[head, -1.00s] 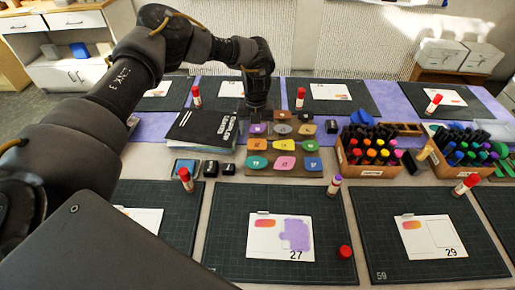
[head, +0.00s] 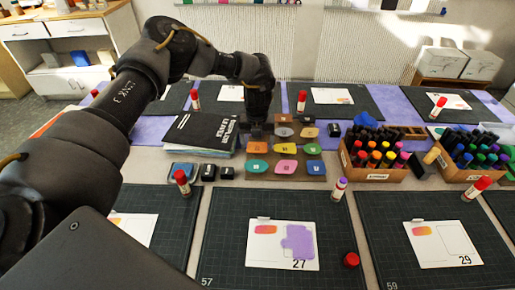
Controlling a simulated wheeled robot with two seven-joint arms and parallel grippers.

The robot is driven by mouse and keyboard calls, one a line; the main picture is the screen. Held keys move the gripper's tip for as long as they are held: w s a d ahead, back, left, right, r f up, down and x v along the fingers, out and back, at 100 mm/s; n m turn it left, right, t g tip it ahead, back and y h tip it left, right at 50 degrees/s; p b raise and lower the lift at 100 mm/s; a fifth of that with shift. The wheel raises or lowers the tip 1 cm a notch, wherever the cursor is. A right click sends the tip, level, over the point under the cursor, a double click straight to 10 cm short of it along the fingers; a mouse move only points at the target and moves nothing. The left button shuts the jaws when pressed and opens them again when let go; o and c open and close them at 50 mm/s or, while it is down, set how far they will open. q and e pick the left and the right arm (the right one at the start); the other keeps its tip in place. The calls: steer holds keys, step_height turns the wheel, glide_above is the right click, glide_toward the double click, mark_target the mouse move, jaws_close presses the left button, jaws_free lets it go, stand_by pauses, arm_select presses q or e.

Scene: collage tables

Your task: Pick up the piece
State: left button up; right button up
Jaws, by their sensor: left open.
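Several coloured pieces lie in rows on a brown tray (head: 271,158). Among them are an orange piece (head: 257,148), a yellow piece (head: 285,149), a teal piece (head: 257,166), a pink piece (head: 286,167) and a blue piece (head: 314,167). My left gripper (head: 257,130) is open and points down over the left column of the tray, behind the orange piece. It hides most of the spot where a purple piece lay in view before. Whether the fingers touch a piece cannot be seen. My right gripper is not in view.
A black book (head: 205,131) lies just left of the tray. Small black ink pads (head: 209,172) sit in front of it. A wooden marker box (head: 372,172) stands to the right. A cutting mat (head: 225,260) with a numbered card (head: 283,262) lies in front.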

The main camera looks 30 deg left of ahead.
arm_select(q)
steer(key=shift+f, duration=0.15)
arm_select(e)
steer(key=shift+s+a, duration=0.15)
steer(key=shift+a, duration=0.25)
arm_select(q)
steer(key=shift+f, duration=0.1)
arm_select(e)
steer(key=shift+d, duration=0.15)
arm_select(q)
steer(key=c, duration=0.4)
steer(key=shift+c, duration=0.2)
